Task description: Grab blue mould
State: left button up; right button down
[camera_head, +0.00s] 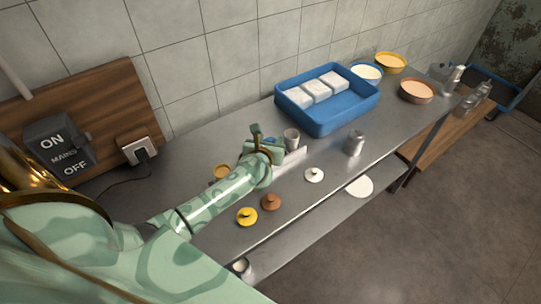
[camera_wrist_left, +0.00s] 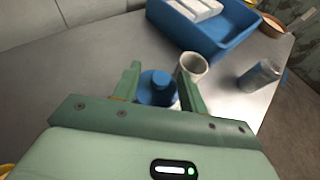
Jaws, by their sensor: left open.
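The blue mould (camera_wrist_left: 157,86) has a round body with a knob on top and stands on the steel table. In the left wrist view it sits between the fingers of my left gripper (camera_wrist_left: 158,75), which is open with gaps showing at the sides. In the head view only a small blue part of the mould (camera_head: 271,140) shows past my left gripper (camera_head: 277,139), and the rest is hidden. I cannot tell whether either finger touches it. My right gripper is in neither view.
A white cup (camera_wrist_left: 193,66) stands right beside the gripper's right finger. A metal can (camera_head: 355,143) and a blue tray (camera_head: 340,116) with white blocks are further right. White (camera_head: 314,175), brown (camera_head: 271,202) and yellow (camera_head: 247,217) knobbed pieces lie near the front edge.

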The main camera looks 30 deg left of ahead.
pick_arm(q)
jog(key=shift+w+a+f, duration=0.15)
jog(key=shift+w+f, duration=0.2)
jog(key=shift+w, duration=0.25)
jog(key=shift+s+r, duration=0.1)
jog(key=shift+c, duration=0.5)
grip_shut()
